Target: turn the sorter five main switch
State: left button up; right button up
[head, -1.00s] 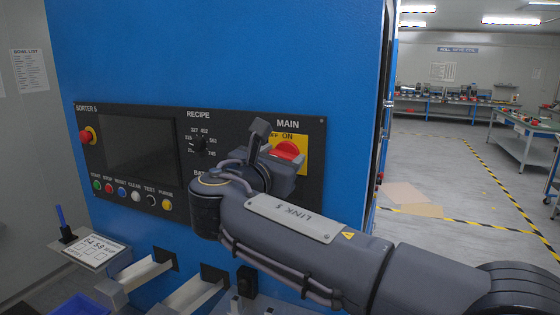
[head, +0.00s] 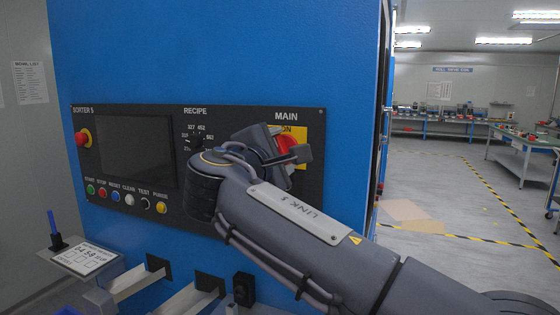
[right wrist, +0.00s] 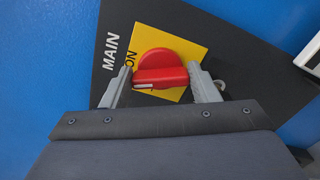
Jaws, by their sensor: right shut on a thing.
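The main switch is a red rotary knob (head: 286,143) on a yellow plate (head: 302,150) under the word MAIN, at the right end of the sorter five panel (head: 232,119). In the right wrist view, the knob (right wrist: 162,70) has a raised handle with a white mark at its left end, on the side of the ON label. My right gripper (right wrist: 160,88) is shut on the handle, one finger at each end. In the head view, my right gripper (head: 284,160) covers the lower part of the knob and plate. The OFF label is hidden. My left gripper is not in view.
A red stop button (head: 83,139) on yellow, a dark screen (head: 135,150), a recipe dial (head: 197,143) and a row of coloured buttons share the panel. A small shelf (head: 86,258) juts out at lower left. Open floor lies to the right.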

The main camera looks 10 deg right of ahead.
jog(key=m+b, duration=0.1)
jog(key=m, duration=0.2)
jog(key=m+b, duration=0.1)
jog(key=shift+f+m+b, duration=0.25)
jog(key=shift+m+b, duration=0.1)
jog(key=shift+m, duration=0.05)
dwell(0.4)
jog(key=o, duration=1)
jog(key=shift+r, duration=0.1)
jog(key=shift+b+v, duration=0.75)
jog(key=shift+v, duration=3.15)
